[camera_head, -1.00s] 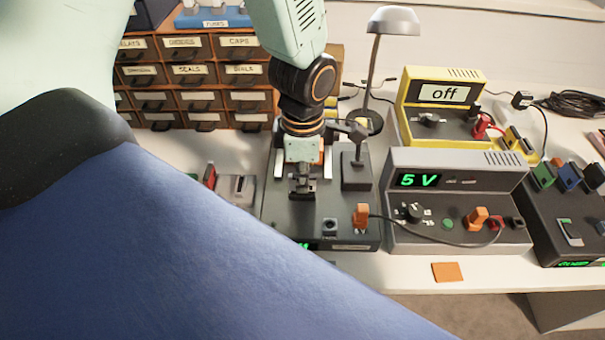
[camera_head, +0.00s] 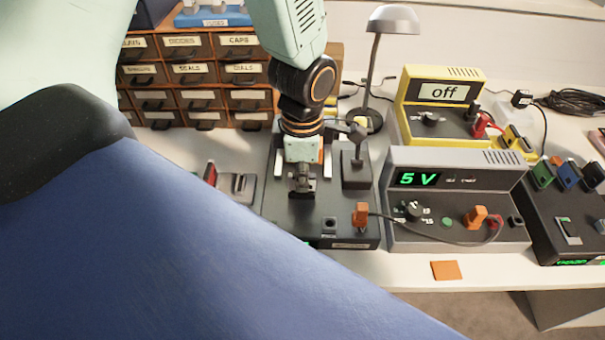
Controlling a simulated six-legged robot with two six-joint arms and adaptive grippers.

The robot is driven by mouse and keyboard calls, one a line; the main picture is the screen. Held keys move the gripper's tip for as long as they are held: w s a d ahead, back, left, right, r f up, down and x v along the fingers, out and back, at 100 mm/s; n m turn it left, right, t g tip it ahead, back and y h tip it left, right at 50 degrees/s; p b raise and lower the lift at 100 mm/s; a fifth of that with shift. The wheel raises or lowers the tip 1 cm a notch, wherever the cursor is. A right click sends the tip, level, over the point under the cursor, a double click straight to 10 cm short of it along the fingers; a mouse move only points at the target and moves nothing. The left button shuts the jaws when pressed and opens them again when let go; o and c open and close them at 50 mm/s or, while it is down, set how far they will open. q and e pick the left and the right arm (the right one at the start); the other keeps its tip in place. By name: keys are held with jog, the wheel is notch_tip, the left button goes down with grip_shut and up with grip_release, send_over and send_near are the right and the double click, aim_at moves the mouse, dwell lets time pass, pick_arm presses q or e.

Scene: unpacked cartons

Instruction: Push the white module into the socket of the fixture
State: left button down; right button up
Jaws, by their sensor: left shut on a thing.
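My left gripper (camera_head: 302,184) points down over the dark fixture (camera_head: 285,222) in the middle of the bench. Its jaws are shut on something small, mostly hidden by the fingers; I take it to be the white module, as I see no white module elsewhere. The fixture has pale upright rails on both sides of the gripper, a small dark square opening (camera_head: 329,226) near its front and an orange plug (camera_head: 361,214) at its right front. I cannot tell whether the held thing touches the socket, which the gripper hides. My right gripper is not in view.
A dark post block (camera_head: 356,170) stands close right of the gripper. Drawers (camera_head: 192,75) stand behind. An orange card (camera_head: 446,270) lies in front.

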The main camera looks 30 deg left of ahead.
pick_arm(q)
jog(key=shift+f, duration=0.25)
dwell(0.3)
jog(key=c, duration=1.4)
grip_release()
notch_tip(320, 180, up, 12)
